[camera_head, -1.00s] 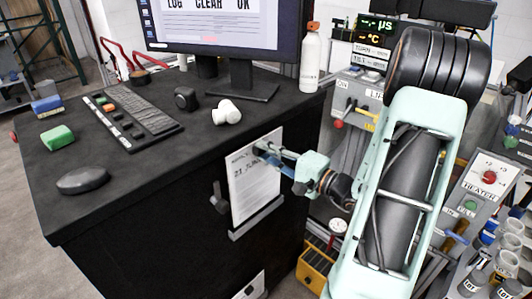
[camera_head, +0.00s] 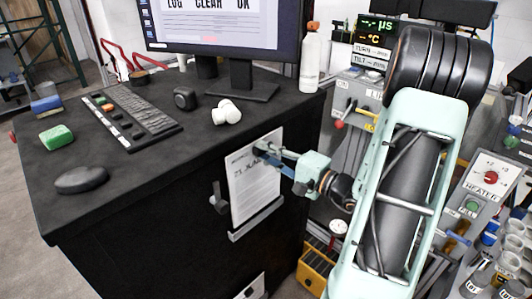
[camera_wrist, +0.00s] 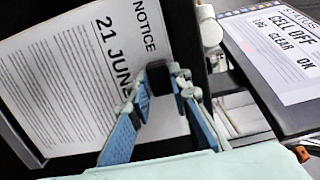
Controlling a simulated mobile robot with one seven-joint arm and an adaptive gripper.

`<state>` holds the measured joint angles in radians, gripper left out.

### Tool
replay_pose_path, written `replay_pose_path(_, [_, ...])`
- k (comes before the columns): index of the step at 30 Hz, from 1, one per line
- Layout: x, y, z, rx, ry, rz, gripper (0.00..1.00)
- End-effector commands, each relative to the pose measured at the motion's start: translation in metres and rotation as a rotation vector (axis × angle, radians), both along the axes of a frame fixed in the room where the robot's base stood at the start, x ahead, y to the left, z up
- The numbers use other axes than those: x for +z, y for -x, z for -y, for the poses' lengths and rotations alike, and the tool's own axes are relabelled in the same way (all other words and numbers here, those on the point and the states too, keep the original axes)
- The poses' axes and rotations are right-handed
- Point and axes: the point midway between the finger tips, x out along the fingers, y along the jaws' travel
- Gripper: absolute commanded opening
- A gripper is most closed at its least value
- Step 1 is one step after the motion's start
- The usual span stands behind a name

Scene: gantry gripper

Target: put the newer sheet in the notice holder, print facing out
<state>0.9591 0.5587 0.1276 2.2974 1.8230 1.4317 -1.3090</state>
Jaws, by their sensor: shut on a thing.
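A white printed sheet (camera_head: 255,185) stands against the dark side of the desk, its print facing out. In the wrist view the sheet (camera_wrist: 60,85) reads "NOTICE" and "21 JUNE" above lines of small text. The notice holder's grey ledge (camera_head: 255,221) runs along the sheet's lower edge. I cannot tell whether that edge sits inside the ledge. Another white sheet (camera_head: 250,287) shows partly, low on the desk side.
A dark knob (camera_head: 218,199) juts out just left of the sheet. The desk top holds a keyboard (camera_head: 130,115), a monitor (camera_head: 225,25), a white bottle (camera_head: 311,58) and a mouse (camera_head: 82,180). A yellow crate (camera_head: 314,272) and a heater panel (camera_head: 484,188) stand to the right.

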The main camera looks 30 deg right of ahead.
Motion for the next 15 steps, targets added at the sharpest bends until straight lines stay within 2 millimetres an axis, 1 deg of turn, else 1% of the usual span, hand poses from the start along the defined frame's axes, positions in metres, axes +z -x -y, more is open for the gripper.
replay_pose_path(15, [-0.012, 0.000, 0.000, 0.000, 0.000, 0.001, 0.00])
